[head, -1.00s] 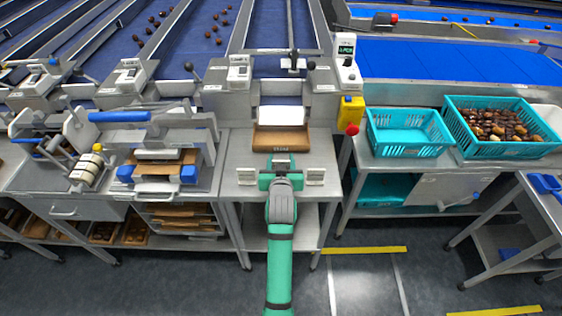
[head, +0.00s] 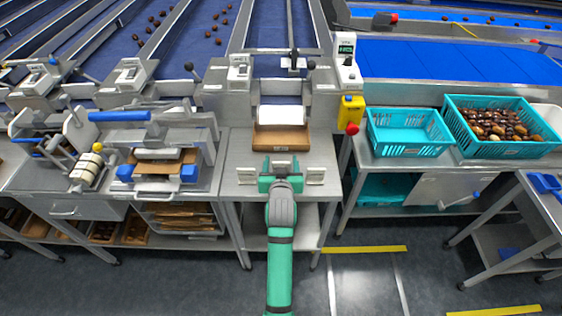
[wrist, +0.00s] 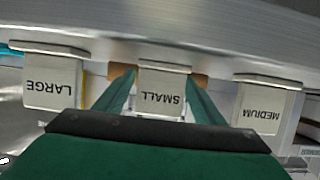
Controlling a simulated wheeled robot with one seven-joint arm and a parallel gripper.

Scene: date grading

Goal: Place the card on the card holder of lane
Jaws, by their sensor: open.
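Three white cards stand in a row at the front of the steel table (head: 232,150). In the wrist view their upside-down print reads LARGE (wrist: 53,86) at left, SMALL (wrist: 161,98) in the middle and MEDIUM (wrist: 267,108) at right. My gripper (head: 280,164) is open at the middle card; in the wrist view its green fingers (wrist: 160,98) lie on either side of the SMALL card, with gaps showing. I cannot tell which lane or card holder is meant; no holder is clearly readable in the head view.
A brown box (head: 281,139) stands behind the cards, below the lane machine. A yellow box with a red knob (head: 351,112) is at the table's right. Teal crates (head: 408,140) sit further right. A clamp bench with a blue handle (head: 120,116) is at left.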

